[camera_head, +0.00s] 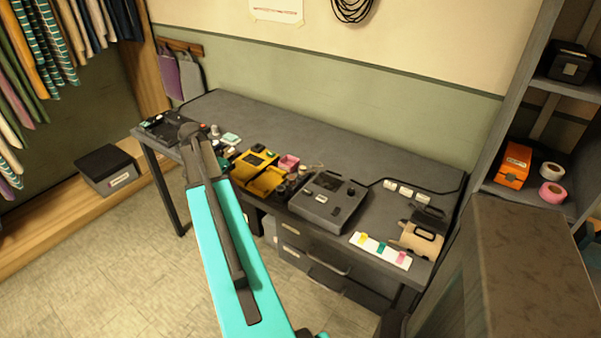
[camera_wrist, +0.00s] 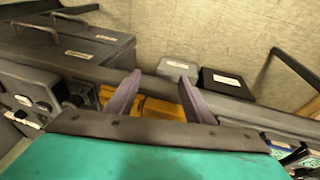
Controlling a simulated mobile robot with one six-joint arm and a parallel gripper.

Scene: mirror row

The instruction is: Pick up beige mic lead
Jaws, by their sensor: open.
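A small, thin beige item (camera_head: 312,167) lies on the dark desk (camera_head: 335,140), just right of a pink box, in the head view. It may be the beige mic lead, but it is too small to be sure. I cannot make out a beige lead in the wrist view. My gripper (camera_wrist: 159,77) is open, its two purple-grey fingers apart with nothing held between them. Part of a yellow device (camera_wrist: 150,106) shows behind and between the fingers. In the head view, my arm hides the fingertips and part of the desk's left side.
A white strip with coloured tabs (camera_head: 380,250) and a tan object (camera_head: 421,241) are at right. The desk's back is mostly clear. Shelves stand at right.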

